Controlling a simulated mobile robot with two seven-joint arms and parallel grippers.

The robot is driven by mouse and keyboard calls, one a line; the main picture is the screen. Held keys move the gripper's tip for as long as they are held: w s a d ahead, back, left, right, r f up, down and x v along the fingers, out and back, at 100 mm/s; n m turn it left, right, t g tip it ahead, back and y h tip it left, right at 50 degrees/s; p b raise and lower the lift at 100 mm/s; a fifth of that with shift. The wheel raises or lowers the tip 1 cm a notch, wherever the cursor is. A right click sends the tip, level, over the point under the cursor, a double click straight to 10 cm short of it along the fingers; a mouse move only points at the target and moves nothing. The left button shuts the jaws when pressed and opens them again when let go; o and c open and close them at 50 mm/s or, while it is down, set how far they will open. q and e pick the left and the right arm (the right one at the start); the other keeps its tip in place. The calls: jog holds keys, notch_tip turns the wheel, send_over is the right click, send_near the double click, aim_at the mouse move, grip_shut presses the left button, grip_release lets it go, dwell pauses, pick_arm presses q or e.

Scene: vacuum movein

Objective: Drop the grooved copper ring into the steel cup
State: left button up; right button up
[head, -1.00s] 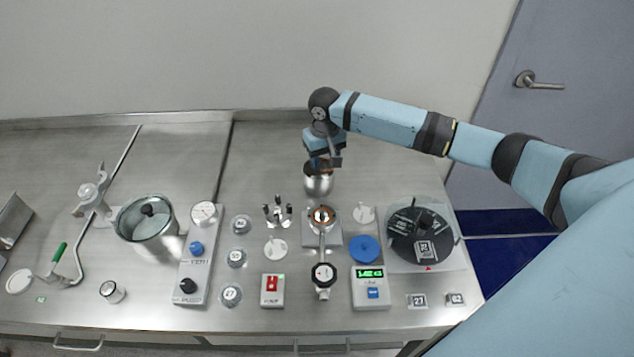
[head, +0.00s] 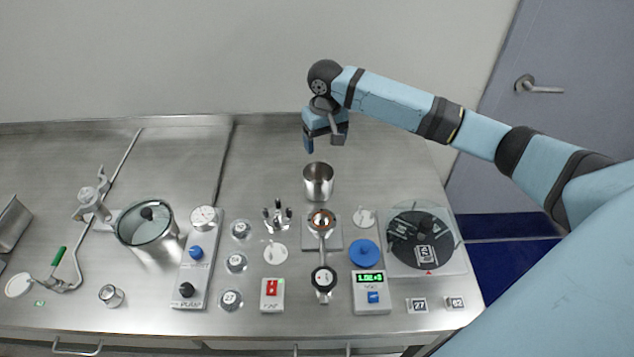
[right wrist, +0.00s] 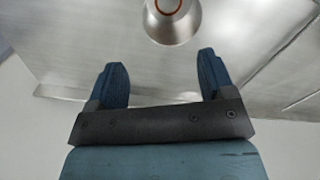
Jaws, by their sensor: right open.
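The steel cup (head: 318,184) stands upright near the back middle of the bench. In the right wrist view the cup (right wrist: 172,34) is at the top edge, and a copper-coloured ring (right wrist: 168,10) shows inside it; its grooves are too small to make out. My right gripper (head: 324,146) is above and slightly behind the cup, apart from it. In the right wrist view its two blue fingers (right wrist: 163,65) are spread with nothing between them. My left gripper is not in view.
In front of the cup is a flange fixture (head: 333,238) with a copper-coloured centre. A pronged stand (head: 277,218), a covered turntable (head: 402,262), a blue disc (head: 364,253) and a glass-lidded pot (head: 146,242) stand around. The bench behind the cup is clear.

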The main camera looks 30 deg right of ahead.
notch_tip(320, 180, up, 7)
jog(key=shift+f, duration=0.2)
jog(key=shift+f, duration=0.1)
dwell(0.4)
